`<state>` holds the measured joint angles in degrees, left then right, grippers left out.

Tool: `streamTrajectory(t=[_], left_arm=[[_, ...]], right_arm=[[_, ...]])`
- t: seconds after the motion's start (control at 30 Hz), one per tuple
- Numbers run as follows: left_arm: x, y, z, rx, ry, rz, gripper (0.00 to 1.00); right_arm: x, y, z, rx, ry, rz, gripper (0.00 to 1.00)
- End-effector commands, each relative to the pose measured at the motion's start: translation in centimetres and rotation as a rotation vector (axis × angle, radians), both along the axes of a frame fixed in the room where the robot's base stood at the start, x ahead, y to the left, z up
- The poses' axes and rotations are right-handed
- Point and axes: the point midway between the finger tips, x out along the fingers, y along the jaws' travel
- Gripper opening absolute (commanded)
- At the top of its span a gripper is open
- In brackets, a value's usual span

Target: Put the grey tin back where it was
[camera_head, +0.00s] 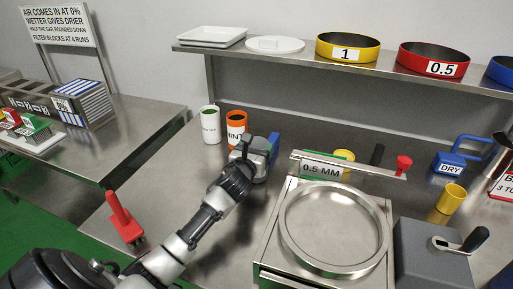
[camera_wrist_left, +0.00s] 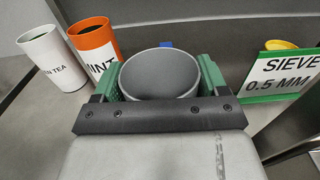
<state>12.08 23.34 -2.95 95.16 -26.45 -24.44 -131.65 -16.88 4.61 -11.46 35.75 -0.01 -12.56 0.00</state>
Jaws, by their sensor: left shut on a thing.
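The grey tin (camera_wrist_left: 158,75) is held between the green fingers of my left gripper (camera_wrist_left: 158,82). It is an open-topped grey cylinder and looks upright in the left wrist view. In the head view my left gripper (camera_head: 264,158) is at the back of the steel table, just right of the orange tin (camera_head: 236,128). There the gripper hides most or all of the grey tin. I cannot tell whether its base touches the table. The orange tin (camera_wrist_left: 95,45) and the white tin (camera_wrist_left: 52,58) stand to its left. My right gripper is not in view.
The 0.5 MM sieve station (camera_head: 333,230) with its round pan is to the right. A yellow cup (camera_head: 451,198), a blue DRY item (camera_head: 449,163) and a grey cranked box (camera_head: 432,255) lie farther right. A red-handled brush (camera_head: 122,217) is at left. A shelf (camera_head: 300,57) runs above.

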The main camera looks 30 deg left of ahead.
Motion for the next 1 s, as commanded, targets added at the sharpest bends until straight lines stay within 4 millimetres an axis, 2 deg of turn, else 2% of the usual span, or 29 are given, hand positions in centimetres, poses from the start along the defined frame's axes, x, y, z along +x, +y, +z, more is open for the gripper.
streamTrajectory(t=[0.03, 0.07, 0.2, 0.57, 0.67, 1.0], left_arm=[[0.0, 0.0, -0.3, 0.001, 0.000, 0.000, 0.36], [0.0, 0.0, -0.2, 0.000, 0.000, 0.000, 0.78], [0.0, 0.0, -0.1, 0.000, 0.001, 0.000, 0.99], [-0.3, -0.1, 0.1, 0.000, 0.002, 0.000, 0.99], [-1.6, -0.4, 0.0, 0.001, 0.002, 0.000, 0.99], [-8.6, -2.1, 0.0, 0.000, 0.002, -0.001, 0.99]], right_arm=[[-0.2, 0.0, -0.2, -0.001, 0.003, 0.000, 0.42], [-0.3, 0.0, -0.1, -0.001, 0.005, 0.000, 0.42], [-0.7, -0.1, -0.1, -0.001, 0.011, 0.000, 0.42], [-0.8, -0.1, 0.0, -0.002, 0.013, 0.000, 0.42], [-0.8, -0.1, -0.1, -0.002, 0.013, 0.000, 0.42], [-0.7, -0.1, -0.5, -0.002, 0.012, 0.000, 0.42]])
